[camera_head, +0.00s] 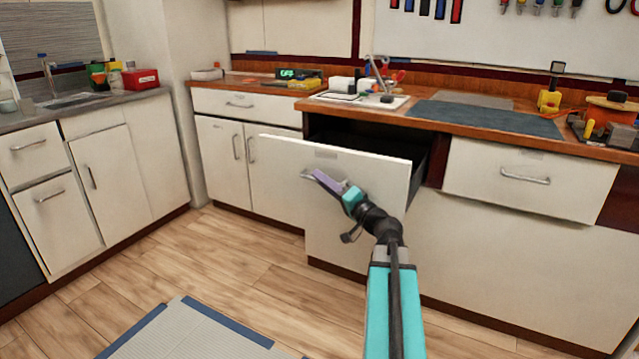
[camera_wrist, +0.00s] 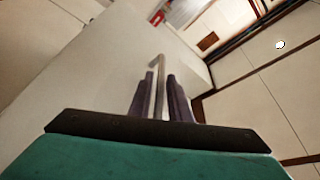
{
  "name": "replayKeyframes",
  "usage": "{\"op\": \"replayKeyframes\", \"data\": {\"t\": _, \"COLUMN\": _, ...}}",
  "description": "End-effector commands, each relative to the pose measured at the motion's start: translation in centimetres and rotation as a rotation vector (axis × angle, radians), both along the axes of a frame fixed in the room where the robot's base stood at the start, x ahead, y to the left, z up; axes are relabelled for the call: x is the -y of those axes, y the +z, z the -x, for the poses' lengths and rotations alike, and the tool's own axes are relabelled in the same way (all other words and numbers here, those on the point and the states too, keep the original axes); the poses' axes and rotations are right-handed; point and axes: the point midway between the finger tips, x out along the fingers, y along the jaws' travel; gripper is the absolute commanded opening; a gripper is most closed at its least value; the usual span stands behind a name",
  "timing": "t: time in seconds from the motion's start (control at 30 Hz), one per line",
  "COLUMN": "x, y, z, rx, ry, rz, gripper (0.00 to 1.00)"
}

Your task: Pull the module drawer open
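The module drawer (camera_head: 335,158) is a wide white front in the middle of the head view. It stands out from its cabinet, with a dark gap and the dark inside showing behind its top edge. Its metal handle (camera_head: 307,174) is at the gripper's tip, partly hidden by the fingers. My gripper (camera_head: 322,180) has purple fingers and reaches the front of the drawer from the right. In the wrist view the handle bar (camera_wrist: 159,75) runs between the two fingers (camera_wrist: 160,88), which sit close on either side and appear shut on it.
The wooden countertop (camera_head: 480,122) above holds a dark mat and several tools. Another white drawer (camera_head: 525,180) on the right is shut. White cabinets (camera_head: 105,190) stand at left. The wood floor (camera_head: 225,255) in front is clear except for a grey mat (camera_head: 195,335).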

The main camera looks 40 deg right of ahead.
Motion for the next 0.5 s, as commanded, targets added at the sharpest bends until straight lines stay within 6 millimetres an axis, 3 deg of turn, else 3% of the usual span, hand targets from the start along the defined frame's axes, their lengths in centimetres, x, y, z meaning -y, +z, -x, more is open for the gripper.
{"op": "replayKeyframes", "data": {"t": 0.27, "x": -0.1, "y": -0.1, "z": 0.3, "rx": -0.001, "ry": 0.003, "rz": 0.001, "gripper": 0.17}}
{"op": "replayKeyframes", "data": {"t": 0.5, "x": 0.1, "y": -0.5, "z": 2.4, "rx": -0.002, "ry": 0.003, "rz": 0.000, "gripper": 0.17}}
